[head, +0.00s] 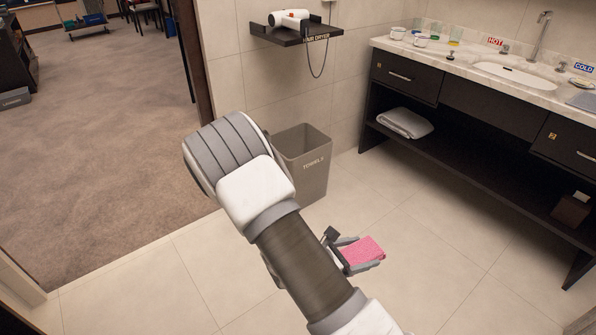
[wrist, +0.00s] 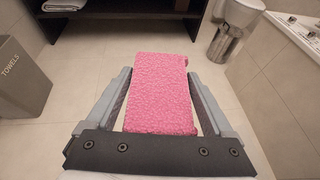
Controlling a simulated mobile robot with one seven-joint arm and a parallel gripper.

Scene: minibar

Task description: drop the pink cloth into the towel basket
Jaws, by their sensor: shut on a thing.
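The pink cloth (head: 362,252) is held between the two fingers of my gripper (head: 364,255), above the tiled floor in the head view. In the wrist view the cloth (wrist: 160,95) looks like a folded, fuzzy block, with a finger of my gripper (wrist: 160,100) along each side. The towel basket (head: 305,165) is a grey bin lettered "TOWELS", standing by the wall, up and left of my gripper in the head view. My arm hides part of its left side. In the wrist view the basket (wrist: 20,78) is at the left edge, apart from the cloth.
A dark vanity (head: 480,120) with a marble top stands at the right, a folded grey towel (head: 405,123) on its lower shelf. A wall shelf (head: 300,33) holds a hair dryer. A metal pedal bin (wrist: 228,35) shows in the wrist view. Tiled floor between is clear.

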